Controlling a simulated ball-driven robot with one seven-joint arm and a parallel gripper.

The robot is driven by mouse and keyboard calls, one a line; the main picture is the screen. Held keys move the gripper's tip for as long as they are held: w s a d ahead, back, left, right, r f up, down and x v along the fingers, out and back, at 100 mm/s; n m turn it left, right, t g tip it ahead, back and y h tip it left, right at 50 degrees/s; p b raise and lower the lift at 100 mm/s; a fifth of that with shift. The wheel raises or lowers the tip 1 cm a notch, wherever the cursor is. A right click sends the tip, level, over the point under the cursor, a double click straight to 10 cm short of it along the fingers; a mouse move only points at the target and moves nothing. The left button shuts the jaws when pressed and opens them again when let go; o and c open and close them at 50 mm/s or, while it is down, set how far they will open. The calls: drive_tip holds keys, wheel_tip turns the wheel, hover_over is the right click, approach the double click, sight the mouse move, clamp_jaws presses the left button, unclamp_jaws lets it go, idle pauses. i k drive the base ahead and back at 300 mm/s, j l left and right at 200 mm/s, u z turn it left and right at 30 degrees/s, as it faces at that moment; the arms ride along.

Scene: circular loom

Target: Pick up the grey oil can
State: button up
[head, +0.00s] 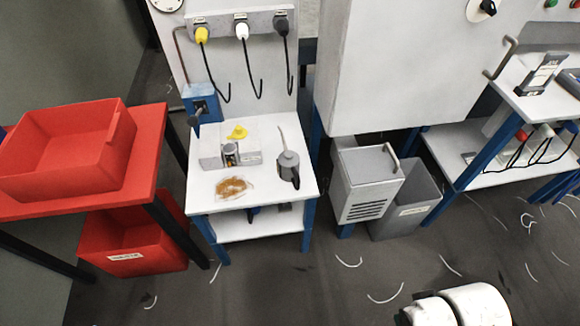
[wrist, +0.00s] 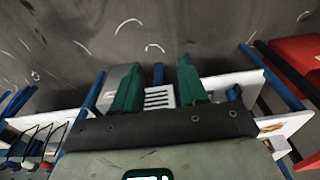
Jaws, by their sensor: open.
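The grey oil can (head: 289,168) stands upright at the right side of the small white table (head: 205,200) in the head view. It has a thin spout pointing up and a dark handle. I cannot make out the can in the wrist view, where my own gripper body covers much of the lower part. My gripper (wrist: 158,82) has two green fingers, apart and with nothing between them. The fingers point over the dark floor, with white table surfaces behind them. My gripper's fingers do not show in the head view, so it is apart from the can.
On the table are a light grey block (head: 212,152) with a yellow piece (head: 237,132), and a brown patch (head: 232,187). Hooked cables hang behind. Red bins (head: 65,150) stand left; a grey slotted box (head: 365,185) and bin (head: 412,205) stand right. Floor in front is mostly open.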

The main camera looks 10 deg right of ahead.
sight(288, 162)
drive_tip(key=i+j, duration=0.85)
drive_tip(key=j, duration=0.2)
drive_tip(key=i+j, duration=0.4)
drive_tip(key=j+z, duration=0.05)
drive_tip(key=j, duration=0.05)
